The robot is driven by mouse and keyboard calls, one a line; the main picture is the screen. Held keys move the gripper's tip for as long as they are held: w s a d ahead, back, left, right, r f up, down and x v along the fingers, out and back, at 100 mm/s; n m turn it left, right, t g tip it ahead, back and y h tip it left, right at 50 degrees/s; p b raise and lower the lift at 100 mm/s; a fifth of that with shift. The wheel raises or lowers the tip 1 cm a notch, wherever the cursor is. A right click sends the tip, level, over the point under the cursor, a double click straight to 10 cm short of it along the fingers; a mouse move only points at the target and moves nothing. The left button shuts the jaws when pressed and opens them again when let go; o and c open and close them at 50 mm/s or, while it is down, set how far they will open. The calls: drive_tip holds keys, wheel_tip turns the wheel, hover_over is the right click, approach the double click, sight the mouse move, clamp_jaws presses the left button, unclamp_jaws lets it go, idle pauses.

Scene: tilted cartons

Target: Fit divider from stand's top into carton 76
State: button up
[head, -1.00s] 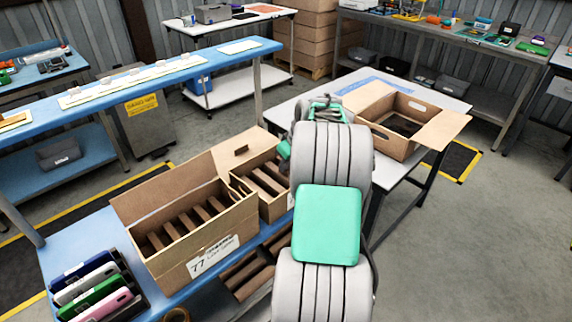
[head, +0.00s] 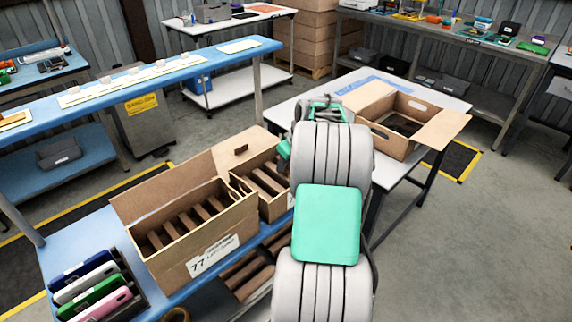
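A carton labelled 77 (head: 212,258) stands open on the blue bench, with several brown dividers upright in it. A second open carton (head: 277,208) stands just behind it to the right and also holds brown dividers. Its label is mostly hidden by my arm, so I cannot read its number. Brown divider-like pieces (head: 247,272) lie below the bench top; I cannot tell whether they rest on the stand the task names. My arm covers the centre, and its far end is by the second carton and the white table. My gripper's fingers are hidden behind the arm.
A larger open carton (head: 397,148) sits on the white table (head: 392,173) at right, its flap spread outward. A rack of coloured devices (head: 95,290) is at the bench's near left. A blue raised shelf (head: 180,68) runs behind. Floor is clear at right.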

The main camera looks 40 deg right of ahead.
drive_tip(key=w+p+v, duration=0.1)
drive_tip(key=p+v, duration=0.1)
drive_tip(key=v, duration=0.5)
drive_tip(key=w+r+p+v, duration=0.1)
drive_tip(key=p+v, duration=0.2)
drive_tip(key=v, duration=0.4)
drive_tip(key=shift+w+p, duration=0.25)
drive_tip(key=shift+p, duration=0.05)
drive_tip(key=shift+r, duration=0.1)
